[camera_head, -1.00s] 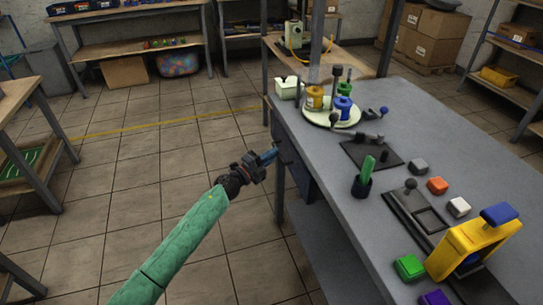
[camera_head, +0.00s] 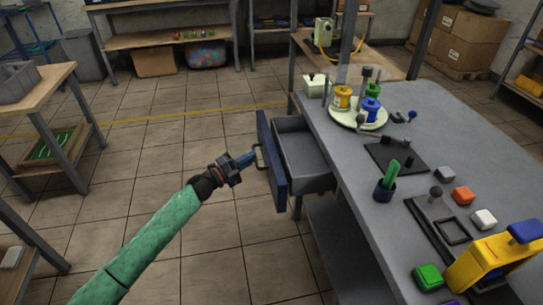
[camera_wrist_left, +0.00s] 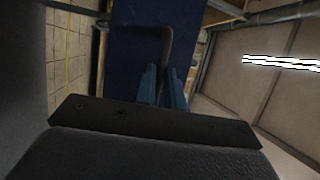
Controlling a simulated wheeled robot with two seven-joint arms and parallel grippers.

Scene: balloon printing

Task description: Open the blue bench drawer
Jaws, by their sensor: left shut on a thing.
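The blue bench drawer (camera_head: 272,160) is pulled well out from the left side of the grey bench. Its grey inside (camera_head: 303,157) shows, and it looks empty. My left gripper (camera_head: 254,157) is at the drawer's blue front, shut on its handle (camera_head: 261,158). In the left wrist view the blue fingers (camera_wrist_left: 163,88) close around the lower end of the curved handle (camera_wrist_left: 166,45), with the blue front (camera_wrist_left: 135,45) behind. My right gripper is not in view.
The grey bench (camera_head: 340,165) carries a round tray (camera_head: 345,117) with paint pots, a dark cup (camera_head: 384,190) with a green item, coloured blocks and a yellow device (camera_head: 490,262). A wooden shelf table (camera_head: 50,85) stands at the left. The tiled floor between is clear.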

